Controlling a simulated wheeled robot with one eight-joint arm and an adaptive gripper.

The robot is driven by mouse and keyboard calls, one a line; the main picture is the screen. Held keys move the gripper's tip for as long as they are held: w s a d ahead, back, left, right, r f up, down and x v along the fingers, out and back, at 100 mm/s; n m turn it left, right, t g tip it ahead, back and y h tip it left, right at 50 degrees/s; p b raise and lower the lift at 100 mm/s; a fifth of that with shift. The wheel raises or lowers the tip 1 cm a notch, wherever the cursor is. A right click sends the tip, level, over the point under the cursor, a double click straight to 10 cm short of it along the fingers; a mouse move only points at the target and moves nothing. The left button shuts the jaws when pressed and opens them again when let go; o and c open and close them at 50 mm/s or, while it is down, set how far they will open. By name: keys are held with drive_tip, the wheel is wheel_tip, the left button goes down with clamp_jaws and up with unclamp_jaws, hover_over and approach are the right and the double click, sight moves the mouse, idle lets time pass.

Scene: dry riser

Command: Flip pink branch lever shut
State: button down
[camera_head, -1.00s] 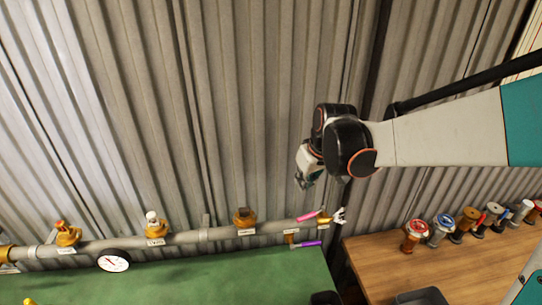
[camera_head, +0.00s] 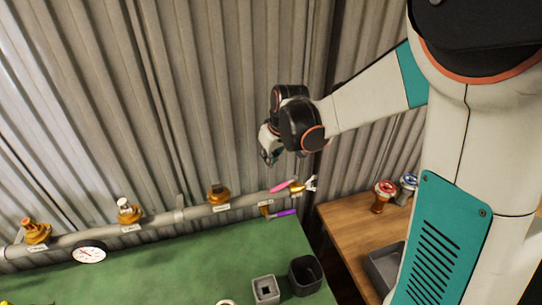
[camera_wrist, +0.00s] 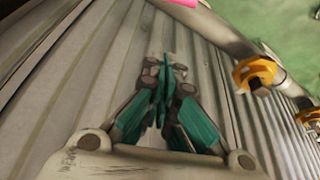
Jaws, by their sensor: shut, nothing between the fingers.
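The pink lever (camera_head: 280,187) sits near the right end of the grey pipe (camera_head: 245,201), beside a brass fitting and lying close to the pipe's line. In the wrist view a piece of the pink lever (camera_wrist: 182,2) shows at the top edge. A purple lever (camera_head: 286,212) on a brass valve hangs just below the pipe. My gripper (camera_head: 270,158) is above the pink lever in the head view, apart from it and pointing down. In the wrist view its teal fingers (camera_wrist: 160,72) are together with nothing between them.
A wooden table (camera_head: 345,215) with valve parts stands right. A corrugated wall is behind.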

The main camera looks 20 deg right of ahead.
sight(283, 186)
drive_tip(key=f, duration=0.2)
drive_tip(key=s+f, duration=0.1)
drive_tip(key=f, duration=0.2)
drive_tip(key=shift+s+d+f, duration=0.25)
drive_tip(key=shift+s+f, duration=0.1)
drive_tip(key=shift+f, duration=0.15)
